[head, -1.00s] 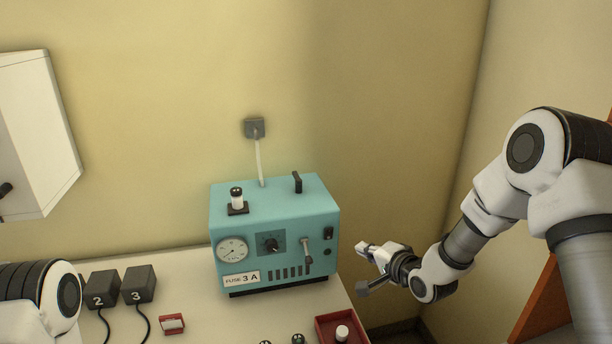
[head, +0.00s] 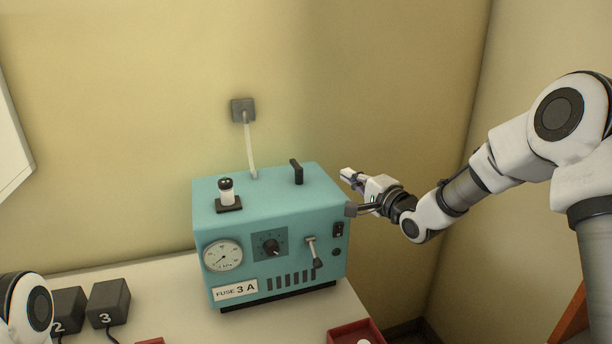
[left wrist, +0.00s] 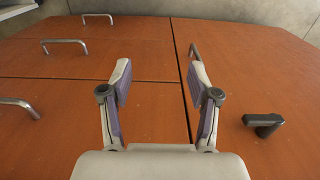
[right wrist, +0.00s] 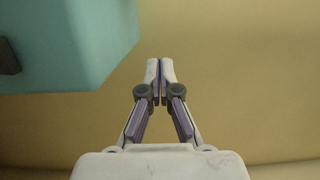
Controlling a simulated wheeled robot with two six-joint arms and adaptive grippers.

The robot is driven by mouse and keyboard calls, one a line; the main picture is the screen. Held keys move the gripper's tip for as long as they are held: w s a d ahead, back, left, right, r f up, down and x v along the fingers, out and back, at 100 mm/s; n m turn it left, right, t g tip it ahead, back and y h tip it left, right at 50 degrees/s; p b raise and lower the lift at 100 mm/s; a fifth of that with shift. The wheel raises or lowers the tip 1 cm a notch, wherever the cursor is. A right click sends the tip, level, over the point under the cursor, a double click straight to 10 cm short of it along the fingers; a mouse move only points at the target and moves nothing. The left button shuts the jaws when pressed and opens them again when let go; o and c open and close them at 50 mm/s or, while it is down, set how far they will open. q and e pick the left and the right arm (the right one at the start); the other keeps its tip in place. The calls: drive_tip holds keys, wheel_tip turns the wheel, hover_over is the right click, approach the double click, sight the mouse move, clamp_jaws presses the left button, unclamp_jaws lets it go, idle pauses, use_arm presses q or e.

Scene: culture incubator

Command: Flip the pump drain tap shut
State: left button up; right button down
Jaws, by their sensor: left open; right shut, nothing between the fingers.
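The teal pump box (head: 235,272) stands on the pale bench against the wall. A small grey lever with a dark end (head: 312,252), which looks like the drain tap, hangs downward on the right of its front face. My right gripper (head: 346,175) is shut and empty, just right of the pump's upper right corner, away from the lever. In the right wrist view its closed fingertips (right wrist: 160,68) are beside a teal corner of the pump; the lever is not visible there. My left gripper (left wrist: 160,62) is open and empty before orange-brown cabinet doors.
The pump front has a dial gauge (head: 223,256), a knob (head: 270,246) and a switch (head: 338,229). A black block (head: 296,172) stands on top. A red tray (head: 352,331) lies front right. Dark blocks (head: 108,303) stand left. Wall right of the pump is clear.

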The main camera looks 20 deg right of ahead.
sight(308, 179)
drive_tip(key=p+x, duration=0.2)
drive_tip(key=x, duration=0.3)
drive_tip(key=p+x, duration=0.2)
drive_tip(key=x, duration=0.4)
drive_tip(key=shift+w+a+f, duration=0.2)
drive_tip(key=shift+a, duration=0.05)
drive_tip(key=a, duration=0.1)
drive_tip(key=a+p, duration=0.1)
drive_tip(key=shift+s+a, duration=0.25)
drive_tip(key=shift+a, duration=0.1)
drive_tip(key=shift+s+a+f, duration=0.1)
drive_tip(key=shift+a, duration=0.5)
use_arm(q)
drive_tip(key=r, duration=0.4)
drive_tip(key=shift+w+a+r, duration=0.15)
drive_tip(key=shift+w+r, duration=0.15)
drive_tip(key=shift+r, duration=0.1)
use_arm(e)
drive_tip(key=shift+d, duration=0.15)
